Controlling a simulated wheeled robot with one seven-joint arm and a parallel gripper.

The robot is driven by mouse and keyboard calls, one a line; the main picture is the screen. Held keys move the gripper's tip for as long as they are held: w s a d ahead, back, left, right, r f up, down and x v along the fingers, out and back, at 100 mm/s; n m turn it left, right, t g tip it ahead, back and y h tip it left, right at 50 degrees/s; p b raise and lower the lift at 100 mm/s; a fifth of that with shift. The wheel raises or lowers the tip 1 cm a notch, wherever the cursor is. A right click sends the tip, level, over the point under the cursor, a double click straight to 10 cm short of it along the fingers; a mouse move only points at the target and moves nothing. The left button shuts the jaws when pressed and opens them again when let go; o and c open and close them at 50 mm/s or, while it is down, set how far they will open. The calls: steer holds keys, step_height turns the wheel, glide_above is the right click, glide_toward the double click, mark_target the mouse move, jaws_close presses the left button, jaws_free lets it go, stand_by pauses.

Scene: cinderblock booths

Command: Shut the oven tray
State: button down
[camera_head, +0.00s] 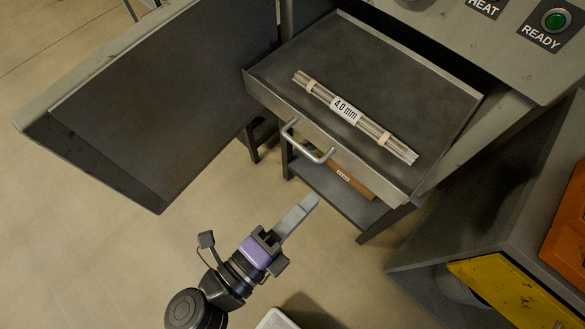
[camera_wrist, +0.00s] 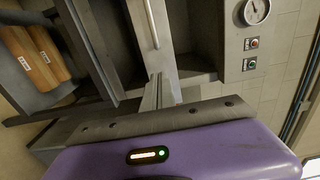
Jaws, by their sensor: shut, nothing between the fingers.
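The oven tray (camera_head: 400,95) is a dark metal drawer, pulled out of the oven. A bundle of metal rods (camera_head: 372,128) labelled "4.0 mm" lies on it. A bar handle (camera_head: 306,143) is on its front wall; the handle also shows in the wrist view (camera_wrist: 151,22). My gripper (camera_head: 309,203) is in front of the tray, below the handle in the picture, and looks apart from it. Its fingers are together and empty; in the wrist view the fingertips (camera_wrist: 157,80) point toward the tray front near the handle.
The oven door (camera_head: 165,100) hangs wide open at the left. A shelf (camera_head: 340,190) under the tray holds a brown labelled item (camera_head: 345,180). A grey unit with a yellow flap (camera_head: 515,295) stands at the right. The floor at the lower left is clear.

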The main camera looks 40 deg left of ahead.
mark_target(348, 163)
steer(key=w, duration=0.3)
steer(key=w+p, duration=0.1)
steer(key=w, duration=0.5)
steer(key=shift+d+p, duration=0.35)
steer(key=shift+d, duration=0.05)
